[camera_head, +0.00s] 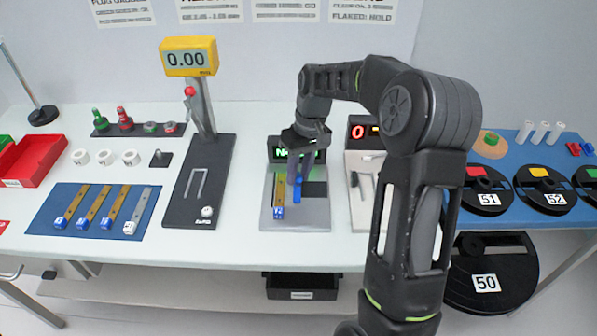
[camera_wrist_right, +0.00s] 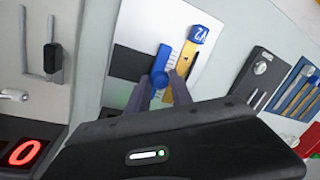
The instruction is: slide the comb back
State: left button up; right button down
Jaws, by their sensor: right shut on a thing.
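The comb shows as a blue handle (camera_head: 298,190) on the grey station plate (camera_head: 306,217) in the head view. In the right wrist view the blue handle (camera_wrist_right: 160,66) has a pale toothed strip beside it. My right gripper (camera_wrist_right: 163,88) is shut on this blue handle, with its fingers on either side. In the head view my right gripper (camera_head: 300,170) reaches down over the plate. A brass strip with a blue end tag (camera_head: 279,205) lies beside the comb, on its left in the head view. The gripper hides part of the comb. My left gripper is not in view.
A green-lit display (camera_head: 280,153) stands behind the plate. A gauge stand (camera_head: 188,215) is to the left, and a station with a red display (camera_head: 357,133) to the right. A blue mat (camera_head: 60,205) with tagged strips lies farther left. Black reels (camera_head: 545,190) are at right.

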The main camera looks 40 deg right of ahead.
jog(key=shift+s+d, duration=0.75)
jog(key=shift+d, duration=0.35)
jog(key=c, duration=1.2)
grip_release()
jog(key=shift+s+d, duration=0.1)
jog(key=shift+o, duration=0.3)
jog(key=shift+r, duration=0.45)
notch_tip(320, 180, up, 7)
jog(key=d, duration=0.1)
jog(key=shift+d+b, duration=0.15)
jog(key=shift+b, duration=0.15)
jog(key=shift+f, duration=0.15)
